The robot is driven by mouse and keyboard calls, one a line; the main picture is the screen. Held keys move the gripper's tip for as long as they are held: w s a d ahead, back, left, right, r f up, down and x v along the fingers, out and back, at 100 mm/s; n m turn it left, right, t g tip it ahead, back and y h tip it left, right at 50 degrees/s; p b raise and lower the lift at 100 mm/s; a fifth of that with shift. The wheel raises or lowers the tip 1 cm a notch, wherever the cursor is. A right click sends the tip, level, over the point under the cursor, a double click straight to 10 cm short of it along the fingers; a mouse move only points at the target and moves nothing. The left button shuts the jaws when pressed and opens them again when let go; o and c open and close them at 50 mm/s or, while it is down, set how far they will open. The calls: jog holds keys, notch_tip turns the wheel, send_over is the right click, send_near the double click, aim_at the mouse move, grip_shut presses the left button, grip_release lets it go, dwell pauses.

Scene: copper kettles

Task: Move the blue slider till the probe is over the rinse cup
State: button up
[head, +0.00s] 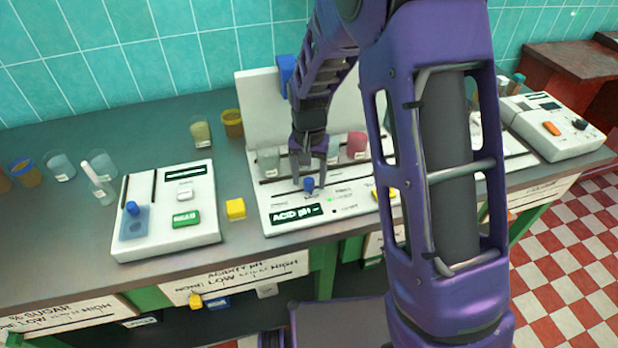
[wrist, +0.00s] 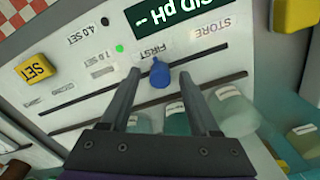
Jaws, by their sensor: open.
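The blue slider knob (head: 309,184) stands on the front slot of the white ACID pH instrument (head: 279,222). In the wrist view the blue knob (wrist: 159,73) is beside the word FIRST, with STORE to its right. My gripper (head: 308,187) points down with its fingers apart, one on each side of the knob. The wrist view shows gaps between the knob and both fingertips. Several cups stand behind the slots, including a pale one (head: 268,160) and a pink one (head: 357,145); I cannot tell which is the rinse cup. A blue block (head: 287,74) shows on the back panel; the probe tip is hidden.
A yellow SET button (wrist: 37,68) is on the instrument. Cups stand at the back left. My arm hides much of the right side.

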jog(key=shift+f, duration=0.2)
jog(key=shift+c, duration=0.3)
grip_shut()
dwell(1.0)
